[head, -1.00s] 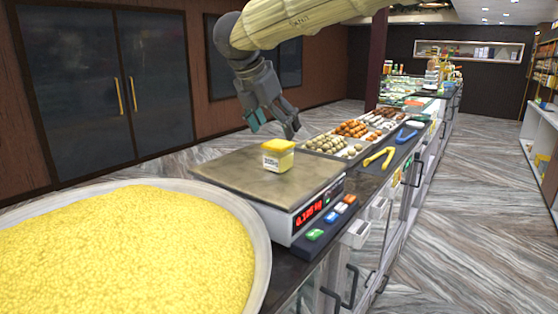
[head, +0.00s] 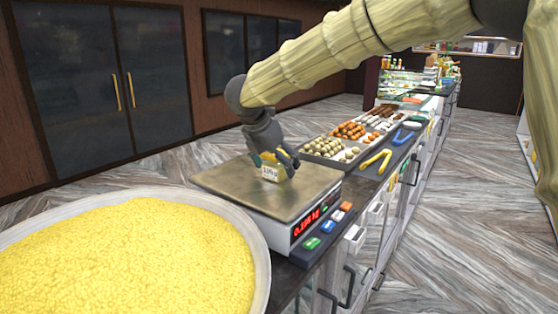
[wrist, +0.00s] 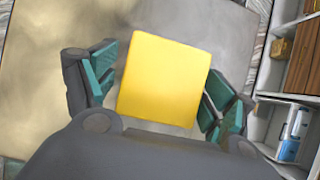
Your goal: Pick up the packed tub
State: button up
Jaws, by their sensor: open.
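The packed tub (head: 271,173) stands upright on the scale's metal plate (head: 232,190). It has a yellow lid and a white label, and my gripper partly hides it in the head view. In the wrist view its square yellow lid (wrist: 165,78) lies between my gripper's two teal-padded fingers. My gripper (head: 275,163) is lowered over the tub from above and is open. In the wrist view my gripper (wrist: 163,95) shows a narrow gap between the lid and the finger on each side.
The scale's red display (head: 309,219) faces front right. A large pan of yellow sweets (head: 258,262) stands close at the left front. Trays of sweets (head: 327,146) and yellow tongs (head: 375,162) lie behind the scale along the counter.

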jog(key=shift+d+f, duration=0.1)
jog(key=c, duration=1.3)
